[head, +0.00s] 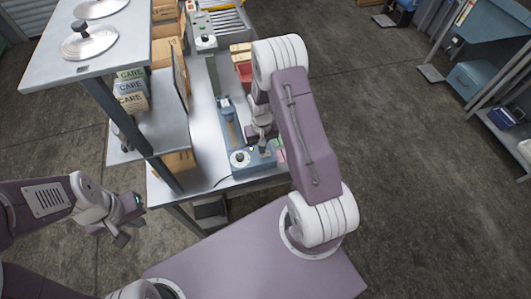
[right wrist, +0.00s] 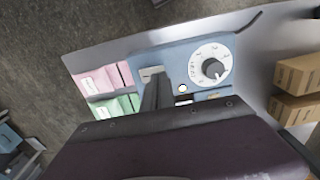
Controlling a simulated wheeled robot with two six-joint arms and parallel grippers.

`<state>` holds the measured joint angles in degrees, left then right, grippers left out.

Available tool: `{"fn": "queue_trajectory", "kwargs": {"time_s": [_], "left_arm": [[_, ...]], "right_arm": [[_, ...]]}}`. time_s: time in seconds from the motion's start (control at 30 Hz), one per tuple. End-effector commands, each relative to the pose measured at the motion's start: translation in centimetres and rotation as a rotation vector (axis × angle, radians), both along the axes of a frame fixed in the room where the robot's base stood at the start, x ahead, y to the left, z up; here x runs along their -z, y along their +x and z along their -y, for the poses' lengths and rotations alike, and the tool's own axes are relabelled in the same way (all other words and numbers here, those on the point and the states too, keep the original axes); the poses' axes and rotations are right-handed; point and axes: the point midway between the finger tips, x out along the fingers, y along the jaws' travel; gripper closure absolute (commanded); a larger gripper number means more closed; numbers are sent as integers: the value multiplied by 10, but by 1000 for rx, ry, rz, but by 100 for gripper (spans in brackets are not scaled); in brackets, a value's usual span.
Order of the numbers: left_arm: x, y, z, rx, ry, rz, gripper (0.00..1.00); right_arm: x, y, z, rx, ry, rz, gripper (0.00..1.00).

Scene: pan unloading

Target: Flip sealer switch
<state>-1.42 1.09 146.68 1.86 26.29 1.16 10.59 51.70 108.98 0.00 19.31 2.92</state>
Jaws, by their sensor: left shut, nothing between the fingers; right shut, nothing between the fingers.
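The sealer (head: 243,171) is a blue box with a long arm, on the near end of the metal table. Its blue top also shows in the right wrist view (right wrist: 192,38), with a white dial and black knob (right wrist: 211,67). A small beige plate, apparently the switch (right wrist: 151,72), lies left of the dial. My right gripper (right wrist: 155,84) is shut and empty, its fingertips just over or at the plate's near edge; I cannot tell if they touch. The fingers partly hide the switch area. My left gripper (head: 128,226) is shut and empty, left of the table, away from the sealer.
Pink packets (right wrist: 98,82) and green packets (right wrist: 110,106) lie beside the sealer. Cardboard boxes (right wrist: 297,75) stand on its other side. A red bin (head: 244,73) sits behind my right arm.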

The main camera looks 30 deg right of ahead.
Motion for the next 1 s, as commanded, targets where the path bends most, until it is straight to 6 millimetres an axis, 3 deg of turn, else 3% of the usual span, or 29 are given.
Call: {"fn": "queue_trajectory", "kwargs": {"time_s": [1.0], "left_arm": [[9, 0, 0, 0, 0, 0, 100]], "right_arm": [[11, 0, 0, 0, 0, 0, 100]]}}
